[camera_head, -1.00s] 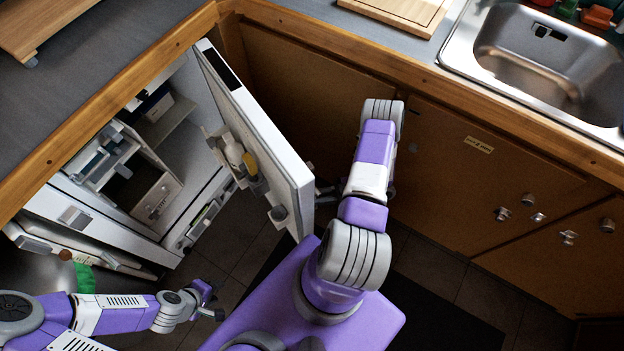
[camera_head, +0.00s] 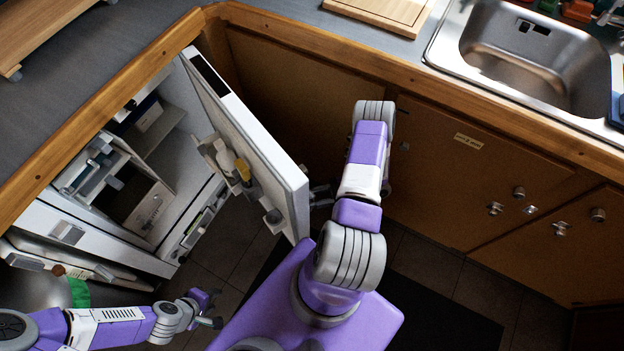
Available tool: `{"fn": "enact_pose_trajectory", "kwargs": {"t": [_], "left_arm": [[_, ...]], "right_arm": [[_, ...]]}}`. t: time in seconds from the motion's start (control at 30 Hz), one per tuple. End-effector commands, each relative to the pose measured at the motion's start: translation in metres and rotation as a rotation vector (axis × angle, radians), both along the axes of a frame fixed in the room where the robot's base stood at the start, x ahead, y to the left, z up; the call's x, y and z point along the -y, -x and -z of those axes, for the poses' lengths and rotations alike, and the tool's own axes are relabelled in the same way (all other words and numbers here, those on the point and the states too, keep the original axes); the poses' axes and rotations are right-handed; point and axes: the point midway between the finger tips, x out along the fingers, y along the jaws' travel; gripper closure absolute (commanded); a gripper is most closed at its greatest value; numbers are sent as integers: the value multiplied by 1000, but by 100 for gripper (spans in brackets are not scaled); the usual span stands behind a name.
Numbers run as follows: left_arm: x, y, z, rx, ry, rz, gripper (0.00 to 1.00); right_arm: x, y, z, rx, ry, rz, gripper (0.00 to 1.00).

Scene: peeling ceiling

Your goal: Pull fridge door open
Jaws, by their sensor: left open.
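The white fridge door (camera_head: 262,148) stands wide open, swung out to the right of the fridge body. Bottles and holders show on its inner side. The open fridge interior (camera_head: 150,185) shows shelves and drawers at the left, under the counter. My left gripper (camera_head: 214,308) is open and empty, low in front of the fridge and apart from the door. My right arm reaches up to the right of the door. A small part of my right gripper (camera_head: 320,195) shows behind the door's outer edge; its fingers are mostly hidden, so I cannot tell whether it touches the door.
Brown wooden cabinets (camera_head: 455,175) with knobs stand behind and right of my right arm. A steel sink (camera_head: 535,65) and a cutting board (camera_head: 385,10) are on the counter above. Dark floor tiles (camera_head: 235,255) lie clear between door and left gripper.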

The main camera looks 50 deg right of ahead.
Motion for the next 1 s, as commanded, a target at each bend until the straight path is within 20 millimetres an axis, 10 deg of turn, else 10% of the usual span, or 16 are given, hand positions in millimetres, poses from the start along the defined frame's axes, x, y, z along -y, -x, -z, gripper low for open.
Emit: {"fn": "enact_pose_trajectory", "kwargs": {"t": [0.4,1.0], "left_arm": [[0,0,-9,0,0,0,60],[0,0,-9,0,0,0,60]], "right_arm": [[49,38,0,0,2,0,65],[52,41,0,0,1,-1,65]]}}
